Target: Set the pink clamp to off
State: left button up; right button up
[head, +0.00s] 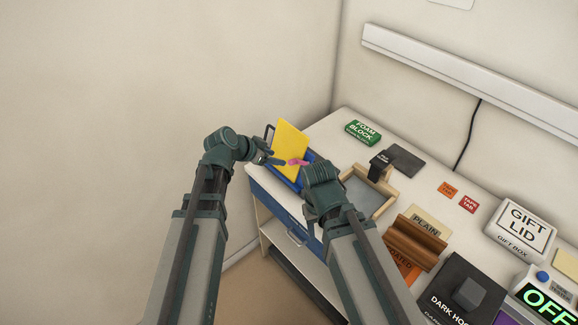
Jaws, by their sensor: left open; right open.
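The pink clamp (298,162) is a small pink piece at the blue holder (307,156) near the table's left end, in front of a yellow panel (291,145). My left gripper (279,161) is open, with its tips just left of the clamp; I cannot tell whether they touch it. My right gripper (312,166) is open just right of the clamp and partly covers the blue holder. The clamp is too small to read its setting.
A wooden-framed tray (368,192) stands right of my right gripper, with a dark block (379,164) behind it. A green foam block (363,132) lies at the back. Labelled boxes, including a gift lid (521,228), crowd the right side.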

aim_at(290, 161)
pick_arm(q)
jog(key=b+x, duration=0.4)
jog(key=x, duration=0.3)
jog(key=shift+w+f, duration=0.2)
jog(key=shift+f, duration=0.1)
jog(key=shift+w+d+f+b, duration=0.4)
jog(key=shift+d+b, duration=0.1)
jog(key=shift+b, duration=0.15)
grip_shut()
